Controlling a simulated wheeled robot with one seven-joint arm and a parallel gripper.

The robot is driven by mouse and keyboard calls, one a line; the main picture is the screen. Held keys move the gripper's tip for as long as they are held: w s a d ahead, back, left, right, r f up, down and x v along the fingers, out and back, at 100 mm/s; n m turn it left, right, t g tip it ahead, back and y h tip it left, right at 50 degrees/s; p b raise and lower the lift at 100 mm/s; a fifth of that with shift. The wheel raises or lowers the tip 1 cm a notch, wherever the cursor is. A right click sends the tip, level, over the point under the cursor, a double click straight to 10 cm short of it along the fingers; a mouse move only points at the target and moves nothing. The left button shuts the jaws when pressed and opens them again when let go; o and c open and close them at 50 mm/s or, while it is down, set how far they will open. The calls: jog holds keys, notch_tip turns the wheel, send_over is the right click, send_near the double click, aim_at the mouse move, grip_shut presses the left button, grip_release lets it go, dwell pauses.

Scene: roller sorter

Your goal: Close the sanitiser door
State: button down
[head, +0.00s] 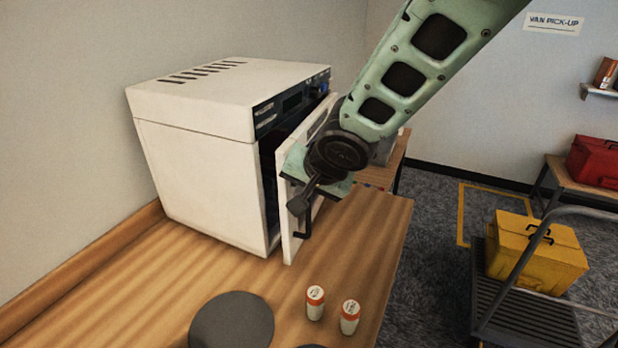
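The white sanitiser (195,170) stands on the wooden counter, with vents on its top and a dark control panel on its front. Its door (290,228) is partly open; a dark gap shows between the door and the body. A dark handle (304,222) is at the door's lower outer side. My gripper (301,204) is at the outer face of the door, close to the handle. I cannot tell whether it touches the door. My arm hides the upper part of the door, and the fingers are too small and overlapped to read.
Two white and orange cylinders (315,303) and a dark round disc (232,322) are on the counter (170,290) in front of the sanitiser. A yellow case (535,255) sits on a cart at right. A red case (597,160) is on a bench behind.

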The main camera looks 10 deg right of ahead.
jog(key=shift+x, duration=1.2)
jog(key=shift+m+h, duration=0.4)
jog(key=shift+m, duration=0.4)
jog(key=shift+w+a+r+b, duration=0.1)
jog(key=shift+w+a+b, duration=0.3)
jog(key=shift+a+b, duration=0.4)
jog(key=shift+w+a+b, duration=0.4)
jog(key=shift+a+b, duration=0.3)
jog(key=shift+a, duration=0.2)
jog(key=shift+w+a+r+b, duration=0.1)
jog(key=shift+w+a+b, duration=0.3)
jog(key=shift+a+b, duration=0.4)
